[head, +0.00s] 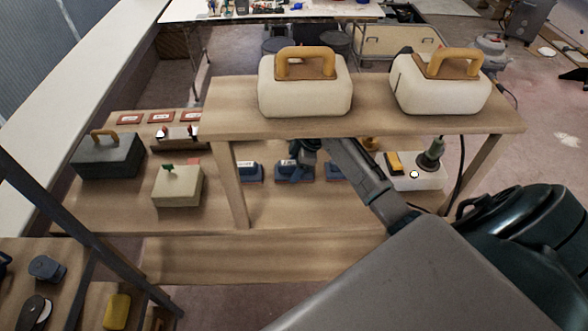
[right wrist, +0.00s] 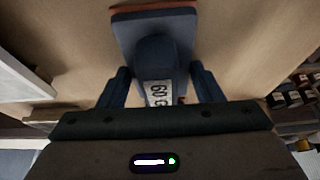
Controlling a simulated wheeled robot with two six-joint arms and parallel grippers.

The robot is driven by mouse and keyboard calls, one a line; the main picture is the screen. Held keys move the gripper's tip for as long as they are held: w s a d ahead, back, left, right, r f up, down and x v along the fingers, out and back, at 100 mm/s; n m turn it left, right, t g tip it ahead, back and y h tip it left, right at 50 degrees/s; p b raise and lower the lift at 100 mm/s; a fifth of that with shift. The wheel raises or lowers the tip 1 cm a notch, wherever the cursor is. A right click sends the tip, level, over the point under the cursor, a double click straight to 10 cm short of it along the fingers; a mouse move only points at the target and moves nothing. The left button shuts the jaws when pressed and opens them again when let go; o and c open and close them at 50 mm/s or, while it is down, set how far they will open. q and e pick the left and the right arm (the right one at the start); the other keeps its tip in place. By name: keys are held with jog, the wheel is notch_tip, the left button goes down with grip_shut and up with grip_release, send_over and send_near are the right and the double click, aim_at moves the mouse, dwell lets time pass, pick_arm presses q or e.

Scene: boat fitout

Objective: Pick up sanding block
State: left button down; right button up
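Blue sanding blocks with white labels stand in a row on the lower shelf board, under the raised shelf. In the head view one is at left (head: 250,173), one in the middle (head: 290,172) and one at right (head: 334,173), partly hidden by my arm. My right gripper (head: 306,146) reaches under the raised shelf above the middle block. In the right wrist view a blue sanding block (right wrist: 152,42) labelled 60 has its grip between my two open fingers (right wrist: 160,88), with a small gap showing on each side. My left gripper is not in view.
The raised shelf (head: 225,120) over the blocks carries two cream cases with orange handles (head: 303,98) (head: 435,95). A post (head: 232,185) stands left of the blocks. A white tray (head: 418,178) with tools is at right. A cream box (head: 178,188) and dark case (head: 105,158) sit left.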

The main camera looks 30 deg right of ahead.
aim_at(293, 162)
jog(key=shift+c, duration=1.1)
jog(key=shift+r+b, duration=0.45)
jog(key=shift+r, duration=0.05)
notch_tip(293, 162, up, 2)
jog(key=shift+r+b, duration=0.1)
jog(key=shift+b, duration=0.65)
jog(key=s+a+b, duration=0.1)
jog(key=s+a, duration=0.1)
jog(key=s, duration=0.2)
jog(key=s+a+r+b, duration=0.1)
jog(key=s+a, duration=0.1)
jog(key=s, duration=0.2)
jog(key=s+a+b, duration=0.2)
jog(key=s, duration=0.3)
jog(key=shift+a+r, duration=0.2)
jog(key=shift+r, duration=0.05)
jog(key=shift+s+a+r, duration=0.2)
jog(key=shift+s+a, duration=0.15)
jog(key=shift+s, duration=0.35)
